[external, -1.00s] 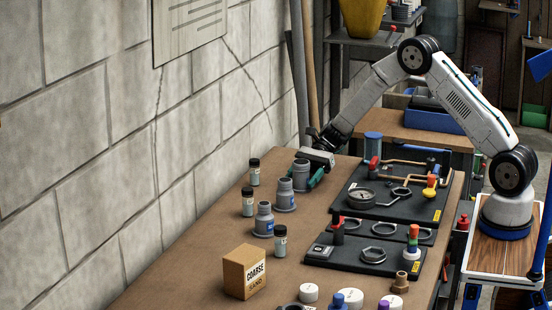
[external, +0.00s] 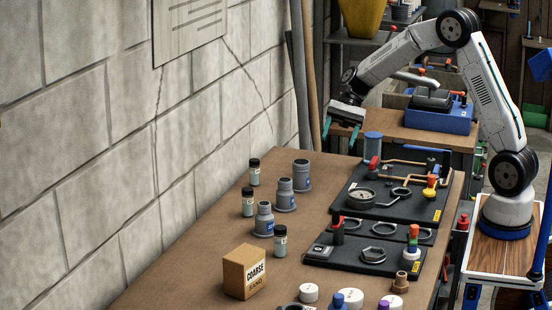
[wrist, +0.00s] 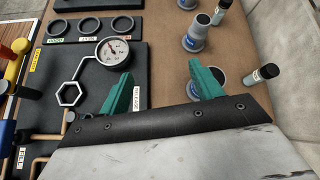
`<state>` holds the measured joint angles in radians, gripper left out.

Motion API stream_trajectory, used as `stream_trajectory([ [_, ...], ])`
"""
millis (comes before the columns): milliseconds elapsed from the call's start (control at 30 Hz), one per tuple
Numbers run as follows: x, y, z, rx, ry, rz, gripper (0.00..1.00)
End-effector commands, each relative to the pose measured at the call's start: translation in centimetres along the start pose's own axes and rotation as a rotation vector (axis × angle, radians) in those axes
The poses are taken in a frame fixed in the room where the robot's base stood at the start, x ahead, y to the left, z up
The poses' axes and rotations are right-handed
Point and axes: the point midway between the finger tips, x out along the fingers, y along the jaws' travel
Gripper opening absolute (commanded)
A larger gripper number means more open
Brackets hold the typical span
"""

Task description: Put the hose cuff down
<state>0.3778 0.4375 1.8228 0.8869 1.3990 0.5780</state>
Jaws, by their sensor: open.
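The grey hose cuff with a blue label (external: 302,173) stands upright on the brown bench, at the far end of a row of similar grey fittings. My gripper (external: 340,138) is open and empty, raised above the far end of the bench, to the right of the cuff and apart from it. In the wrist view my gripper's green fingers (wrist: 162,88) are spread with nothing between them. A grey fitting, apparently the cuff (wrist: 213,76), shows partly hidden behind the right finger.
Two more grey fittings (external: 286,194) (external: 264,219) stand nearer on the bench, among small dark-capped bottles (external: 248,202). A black board with a gauge (external: 361,198) lies to the right. A blue-topped cylinder (external: 373,145) stands at its far end. The block wall borders the left side.

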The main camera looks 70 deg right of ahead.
Motion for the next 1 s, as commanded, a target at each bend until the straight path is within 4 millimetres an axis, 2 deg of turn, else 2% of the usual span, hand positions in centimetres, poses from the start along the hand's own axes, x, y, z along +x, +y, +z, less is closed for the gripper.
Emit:
stream_trajectory([
  [33,0.0,1.5,2.8,-0.076,0.042,0.038,0.65],
  [200,0.0,7.5,9.4,-0.33,0.182,0.178,0.65],
  [400,-0.2,15.5,14.7,-0.631,0.339,0.343,0.65],
  [533,-0.5,20.9,16.6,-0.825,0.439,0.452,0.65],
  [700,-1.0,27.3,17.3,-1.064,0.563,0.593,0.65],
  [833,-1.4,30.7,17.0,-1.2,0.638,0.677,0.65],
  [1000,-1.6,32.8,16.4,-1.291,0.689,0.738,0.65],
])
